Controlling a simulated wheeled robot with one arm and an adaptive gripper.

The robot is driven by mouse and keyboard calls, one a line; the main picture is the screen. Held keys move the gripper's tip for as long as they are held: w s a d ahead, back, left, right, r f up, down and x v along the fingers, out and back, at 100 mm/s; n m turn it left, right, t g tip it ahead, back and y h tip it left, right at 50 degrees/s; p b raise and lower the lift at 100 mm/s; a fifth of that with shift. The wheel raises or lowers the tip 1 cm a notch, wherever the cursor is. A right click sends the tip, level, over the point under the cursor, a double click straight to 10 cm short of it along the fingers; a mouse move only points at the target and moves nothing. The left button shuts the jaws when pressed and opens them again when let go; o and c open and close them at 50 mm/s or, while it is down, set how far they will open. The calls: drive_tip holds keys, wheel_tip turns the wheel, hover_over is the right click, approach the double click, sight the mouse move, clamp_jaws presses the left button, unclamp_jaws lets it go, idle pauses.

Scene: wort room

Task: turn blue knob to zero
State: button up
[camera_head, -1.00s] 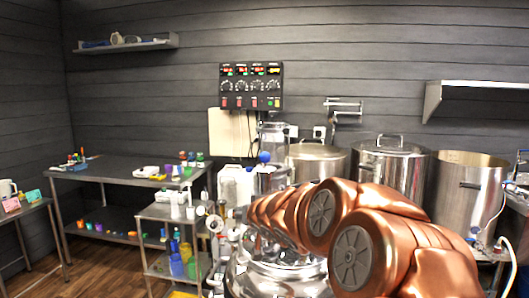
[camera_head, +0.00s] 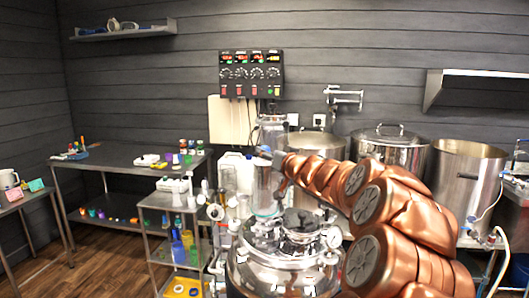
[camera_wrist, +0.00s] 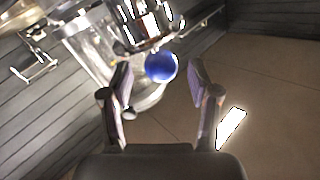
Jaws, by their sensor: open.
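The blue knob is a round blue ball (camera_wrist: 161,67) in the wrist view. It sits below a shiny metal fitting (camera_wrist: 145,22) in that picture. My gripper (camera_wrist: 160,80) is open and empty, with one finger on either side of the ball in the picture. Clear gaps show on both sides; I cannot tell how far ahead of the fingertips the ball lies. In the head view my gripper (camera_head: 277,160) is above the steel vessel (camera_head: 275,270), and I cannot make out the blue ball there.
A black control panel (camera_head: 251,74) with dials and lit displays hangs on the wall. Large steel pots (camera_head: 392,150) stand behind my arm at right. A glass cylinder (camera_head: 264,188) stands close to my gripper. A shelved cart (camera_head: 165,202) and a table (camera_head: 110,164) are at left.

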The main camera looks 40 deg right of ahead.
sight(268, 150)
drive_tip(key=shift+x, duration=1.55)
drive_tip(key=shift+a, duration=0.1)
drive_tip(key=c, duration=1.2)
drive_tip(key=shift+o, duration=0.2)
drive_tip(key=shift+r+p, duration=0.15)
drive_tip(key=shift+p, duration=0.25)
drive_tip(key=shift+r+y+p, duration=0.1)
drive_tip(key=shift+y+p, duration=0.2)
drive_tip(key=shift+p, duration=0.75)
drive_tip(key=n+y+p, duration=0.2)
drive_tip(key=p, duration=0.5)
drive_tip(key=shift+r+t+y, duration=0.1)
drive_tip(key=shift+t+y, duration=0.2)
drive_tip(key=shift+y, duration=0.1)
drive_tip(key=shift+f+n+y+p, duration=0.3)
drive_tip(key=shift+y+p, duration=0.2)
drive_tip(key=shift+p, duration=0.7)
